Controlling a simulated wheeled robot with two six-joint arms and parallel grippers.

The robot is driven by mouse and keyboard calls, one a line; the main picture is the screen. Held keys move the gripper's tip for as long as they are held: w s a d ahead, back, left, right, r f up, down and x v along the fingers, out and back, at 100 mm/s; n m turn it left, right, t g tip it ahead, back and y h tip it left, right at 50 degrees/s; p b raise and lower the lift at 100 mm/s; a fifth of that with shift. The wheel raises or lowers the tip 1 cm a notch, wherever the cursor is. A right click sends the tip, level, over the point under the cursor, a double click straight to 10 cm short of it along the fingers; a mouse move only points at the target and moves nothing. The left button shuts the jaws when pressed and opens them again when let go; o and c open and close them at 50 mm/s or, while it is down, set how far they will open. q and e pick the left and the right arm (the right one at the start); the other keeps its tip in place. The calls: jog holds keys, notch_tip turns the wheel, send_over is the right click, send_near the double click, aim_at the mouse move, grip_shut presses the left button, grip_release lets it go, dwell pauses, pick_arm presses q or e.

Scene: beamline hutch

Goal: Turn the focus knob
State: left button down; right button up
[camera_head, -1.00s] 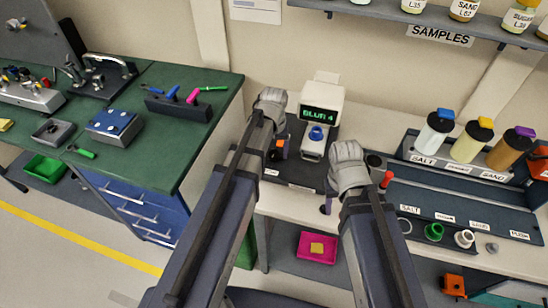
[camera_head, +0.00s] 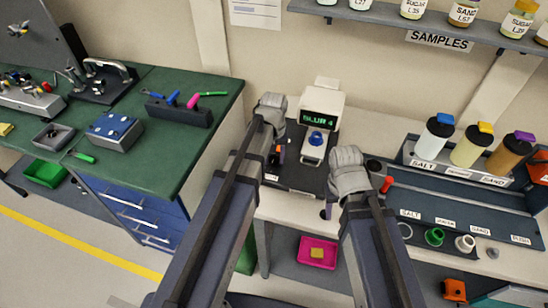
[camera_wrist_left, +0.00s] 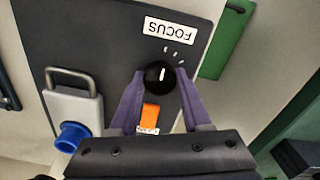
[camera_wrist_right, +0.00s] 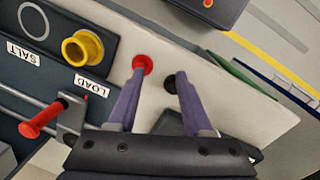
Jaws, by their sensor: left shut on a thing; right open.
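The focus knob (camera_wrist_left: 160,76) is small, black and round with a white mark, beside a FOCUS label (camera_wrist_left: 169,31) on a dark plate. It sits between the purple fingertips of my left gripper (camera_wrist_left: 159,80), which is shut on it. In the head view my left gripper (camera_head: 277,146) is at the left of the instrument (camera_head: 325,95), hiding the knob. The instrument's green display (camera_head: 319,119) reads "BLUR 4". My right gripper (camera_wrist_right: 160,79) is open and empty over the pale bench; in the head view its hand stands right of the instrument.
An orange block (camera_wrist_left: 149,117) lies near the left fingers. A red knob-like part (camera_wrist_right: 143,64) is close to a right fingertip. A dark rack (camera_head: 440,205) with bottles stands at right. A green-topped cabinet (camera_head: 160,85) is at left, a magenta tray (camera_head: 303,252) below.

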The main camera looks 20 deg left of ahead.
pick_arm(q)
jog(key=shift+m, duration=0.4)
jog(key=m, duration=0.3)
jog(key=shift+m, duration=2.7)
jog(key=shift+c, duration=1.8)
grip_release()
jog(key=shift+r, duration=0.15)
pick_arm(e)
jog(key=shift+r, duration=0.15)
